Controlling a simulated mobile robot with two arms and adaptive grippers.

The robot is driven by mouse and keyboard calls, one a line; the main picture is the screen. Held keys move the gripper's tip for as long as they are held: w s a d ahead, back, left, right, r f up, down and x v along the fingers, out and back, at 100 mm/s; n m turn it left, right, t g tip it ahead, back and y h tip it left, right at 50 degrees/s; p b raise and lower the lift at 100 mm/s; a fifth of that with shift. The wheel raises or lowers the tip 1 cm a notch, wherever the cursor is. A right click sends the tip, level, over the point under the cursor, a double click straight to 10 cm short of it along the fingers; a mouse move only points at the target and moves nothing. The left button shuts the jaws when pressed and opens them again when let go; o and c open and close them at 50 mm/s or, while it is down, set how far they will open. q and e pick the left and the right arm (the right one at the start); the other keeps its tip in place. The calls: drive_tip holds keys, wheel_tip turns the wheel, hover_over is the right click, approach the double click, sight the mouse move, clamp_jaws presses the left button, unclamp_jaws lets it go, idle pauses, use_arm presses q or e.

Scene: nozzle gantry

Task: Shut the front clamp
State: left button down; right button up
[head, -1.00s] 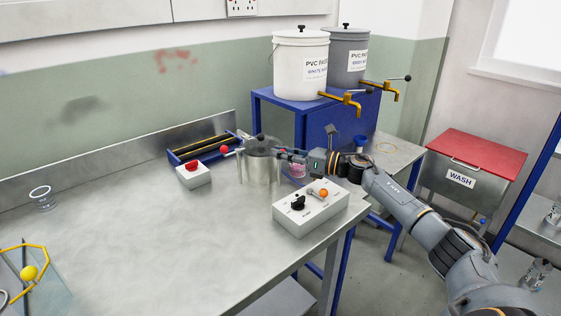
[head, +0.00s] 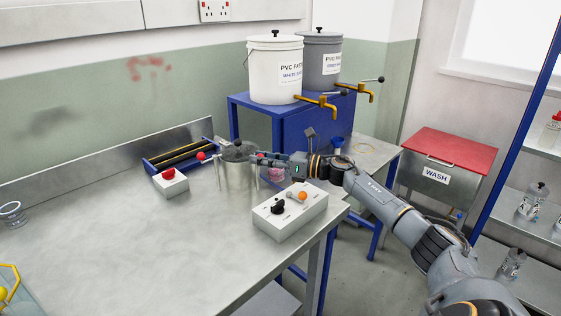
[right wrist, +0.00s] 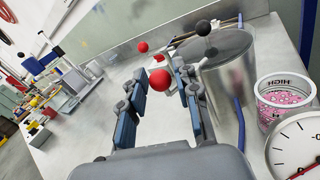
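The steel pot (head: 238,176) with a lidded top stands near the back of the bench in the head view; it also shows in the right wrist view (right wrist: 228,80). A red ball knob (right wrist: 160,80), seemingly a clamp handle's end, lies between my right gripper's fingers in the right wrist view. A second red ball (right wrist: 143,47) and a black ball (right wrist: 203,28) show beyond. My right gripper (right wrist: 163,85) is open, with a gap seen around the ball; I cannot tell the depth. In the head view my right gripper (head: 264,160) is beside the pot. My left gripper is not in view.
A white control box (head: 290,215) with black and orange knobs stands in front of the right arm. A red-button box (head: 170,183) and blue rack (head: 150,165) are left of the pot. A pink-filled tub (right wrist: 283,98) and dial (right wrist: 298,148) are close right. The bench's middle is clear.

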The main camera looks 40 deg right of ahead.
drive_tip(key=v, duration=1.1)
drive_tip(key=shift+s+d, duration=0.1)
drive_tip(key=shift+s, duration=0.05)
